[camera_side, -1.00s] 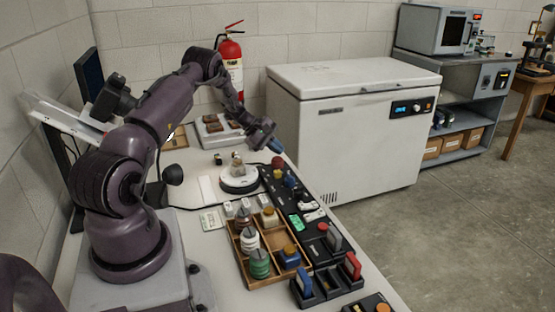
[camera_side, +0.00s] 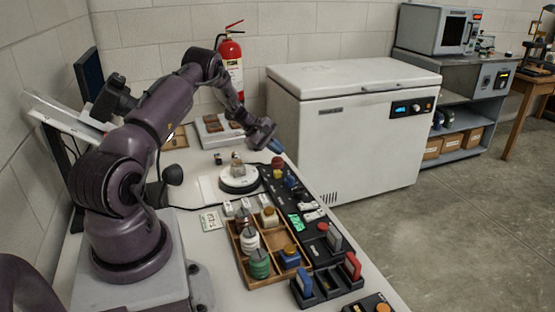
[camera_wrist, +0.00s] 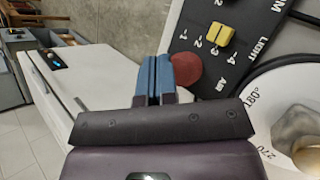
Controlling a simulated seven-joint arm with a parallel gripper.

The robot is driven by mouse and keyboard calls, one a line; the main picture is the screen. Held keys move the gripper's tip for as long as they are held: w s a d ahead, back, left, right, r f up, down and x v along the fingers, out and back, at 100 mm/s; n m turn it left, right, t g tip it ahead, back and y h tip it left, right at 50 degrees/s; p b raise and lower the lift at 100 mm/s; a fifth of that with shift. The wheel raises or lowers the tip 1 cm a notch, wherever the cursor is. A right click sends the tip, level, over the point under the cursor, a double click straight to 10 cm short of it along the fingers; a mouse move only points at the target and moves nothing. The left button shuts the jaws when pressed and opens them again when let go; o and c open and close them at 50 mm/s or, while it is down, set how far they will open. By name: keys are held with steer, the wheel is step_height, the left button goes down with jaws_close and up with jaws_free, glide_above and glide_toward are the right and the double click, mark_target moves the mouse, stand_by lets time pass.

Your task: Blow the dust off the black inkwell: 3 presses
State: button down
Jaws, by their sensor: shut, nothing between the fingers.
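A round white turntable (camera_side: 240,186) with degree marks stands on the table; it also shows in the wrist view (camera_wrist: 262,92). On it sits a small grey-tan object (camera_side: 238,169), cut off at the right edge of the wrist view (camera_wrist: 299,130). I cannot make out a black inkwell for certain. A dark red round button (camera_wrist: 187,70) is on the black panel beside the word AIR; it shows in the side view (camera_side: 277,162) too. My gripper (camera_wrist: 152,75) has its blue fingers shut and empty, close beside the button in the picture. Contact cannot be told.
The black control panel (camera_wrist: 210,60) carries a yellow slider (camera_wrist: 221,35). A wooden tray (camera_side: 285,268) with several jars stands nearer the camera. A white chest freezer (camera_side: 345,145) stands beyond the table. A fire extinguisher (camera_side: 231,65) hangs on the wall.

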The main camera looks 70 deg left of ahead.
mark_target(277, 159)
steer(key=shift+f, duration=0.35)
steer(key=shift+f, duration=0.85)
stand_by(0.7)
stand_by(0.4)
steer(key=shift+r, duration=1.25)
steer(key=shift+r, duration=2.55)
step_height(277, 159, up, 4)
steer(key=shift+f, duration=0.15)
